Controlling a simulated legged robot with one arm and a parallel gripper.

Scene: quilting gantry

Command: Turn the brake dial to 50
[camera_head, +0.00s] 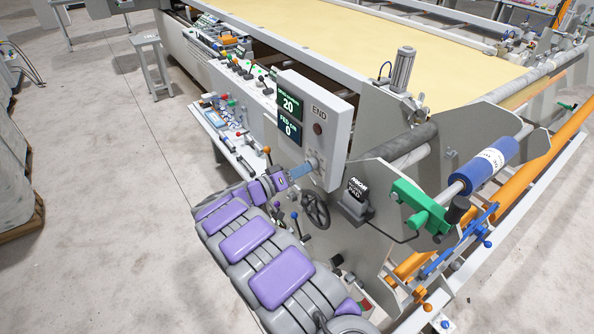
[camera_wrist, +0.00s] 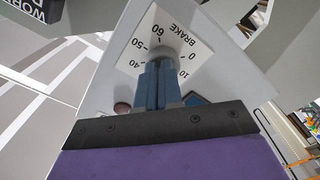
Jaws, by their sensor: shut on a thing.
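The brake dial is a grey round knob (camera_wrist: 161,53) on a white scale plate (camera_wrist: 152,27) marked BRAKE, with 0, 10, 40, 50 and 60 readable in the wrist view. The blue fingers of my gripper (camera_wrist: 158,75) are closed together on the knob and cover its lower side and part of the scale. The knob's pointer is hidden, so its setting cannot be read. In the head view my gripper (camera_head: 303,169) reaches the lower part of the grey control box (camera_head: 334,130), where the dial plate (camera_head: 314,158) shows small.
The box carries a display reading 20 (camera_head: 288,104), one reading 0 (camera_head: 288,130) and a dark red END button (camera_head: 318,128). A black handwheel (camera_head: 315,209) and several levers sit close below my gripper. A black pad (camera_head: 356,196) stands right. Open floor lies left.

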